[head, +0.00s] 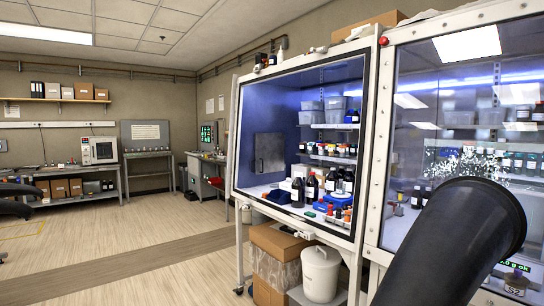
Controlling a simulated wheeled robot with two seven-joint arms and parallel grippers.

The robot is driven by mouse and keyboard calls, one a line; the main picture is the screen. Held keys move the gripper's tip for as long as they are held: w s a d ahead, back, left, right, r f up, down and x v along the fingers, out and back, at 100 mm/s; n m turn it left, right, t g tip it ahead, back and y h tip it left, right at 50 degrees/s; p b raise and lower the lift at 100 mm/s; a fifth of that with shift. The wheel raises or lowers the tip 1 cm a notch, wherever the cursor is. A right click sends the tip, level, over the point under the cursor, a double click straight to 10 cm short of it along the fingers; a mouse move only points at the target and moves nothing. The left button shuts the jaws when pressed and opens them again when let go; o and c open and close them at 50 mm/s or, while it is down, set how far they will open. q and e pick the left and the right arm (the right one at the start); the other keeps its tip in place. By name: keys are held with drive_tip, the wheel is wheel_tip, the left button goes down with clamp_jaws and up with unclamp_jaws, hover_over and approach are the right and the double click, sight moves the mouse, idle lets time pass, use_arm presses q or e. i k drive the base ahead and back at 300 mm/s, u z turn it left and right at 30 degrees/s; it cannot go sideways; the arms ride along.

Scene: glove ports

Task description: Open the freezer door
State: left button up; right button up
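No door that I can surely name as the freezer's shows. A grey square metal door (269,153) is set in the left inner wall of the windowed cabinet (377,110); it looks shut, and I cannot tell whether it belongs to a freezer. Neither of my grippers shows in the head view.
A large black cylinder (455,240) juts out at the lower right before a second windowed cabinet. Dark bottles (311,187) stand in the first cabinet. A white bin (320,273) and cardboard boxes (275,262) are below it.

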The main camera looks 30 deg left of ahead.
sight(269, 147)
drive_tip(key=u, duration=0.4)
drive_tip(key=k, duration=0.5)
drive_tip(key=u, duration=1)
drive_tip(key=k, duration=0.85)
drive_tip(key=u, duration=0.8)
drive_tip(key=i, duration=3.75)
drive_tip(key=z, duration=0.4)
drive_tip(key=i, duration=1.85)
drive_tip(key=z, duration=1.2)
drive_tip(key=i, duration=1)
drive_tip(key=z, duration=1.1)
